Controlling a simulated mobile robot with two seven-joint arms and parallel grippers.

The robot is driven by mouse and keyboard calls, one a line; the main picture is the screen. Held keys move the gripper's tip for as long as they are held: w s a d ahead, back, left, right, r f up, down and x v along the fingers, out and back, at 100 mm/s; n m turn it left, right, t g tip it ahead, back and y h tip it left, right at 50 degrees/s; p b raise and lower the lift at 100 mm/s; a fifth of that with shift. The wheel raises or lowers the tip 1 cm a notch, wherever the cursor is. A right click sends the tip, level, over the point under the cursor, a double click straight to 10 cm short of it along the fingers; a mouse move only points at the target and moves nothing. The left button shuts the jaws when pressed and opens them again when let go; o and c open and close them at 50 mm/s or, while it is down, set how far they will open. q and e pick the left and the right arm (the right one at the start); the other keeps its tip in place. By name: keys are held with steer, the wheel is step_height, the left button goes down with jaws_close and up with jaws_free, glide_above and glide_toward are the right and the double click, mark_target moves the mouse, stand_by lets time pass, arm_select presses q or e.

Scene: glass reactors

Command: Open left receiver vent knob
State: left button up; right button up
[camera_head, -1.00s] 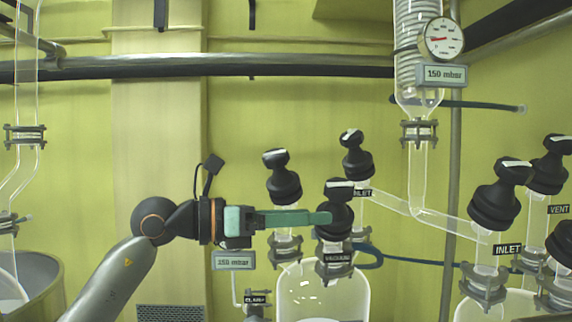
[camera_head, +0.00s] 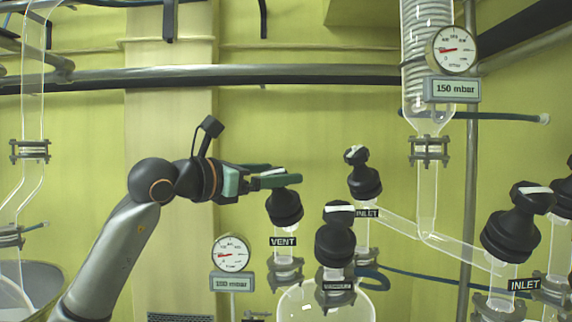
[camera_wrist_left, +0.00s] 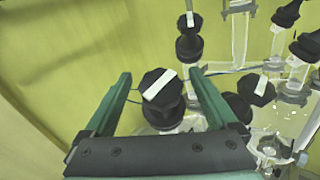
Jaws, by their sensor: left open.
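The left receiver's vent knob (camera_head: 285,207) is black, above the VENT label (camera_head: 284,242). Its top handle is largely hidden by my left gripper in the head view. My left gripper (camera_head: 282,174) is open, with its green fingers level with the top of this knob. In the left wrist view, the knob (camera_wrist_left: 160,100), with a white bar across its top, lies between the two open fingers (camera_wrist_left: 159,72). Gaps show on both sides of it there; I cannot tell of any contact. My right gripper is not in view.
The black VACUUM knob (camera_head: 336,245) stands just right of the vent knob, and an INLET knob (camera_head: 364,185) stands behind it. A pressure gauge (camera_head: 232,253) is below my left gripper. More knobs, including another INLET knob (camera_head: 512,236), stand at the right.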

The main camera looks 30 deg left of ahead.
arm_select(q)
steer(key=shift+p+x, duration=0.35)
steer(key=shift+x, duration=1.3)
steer(key=c, duration=1.4)
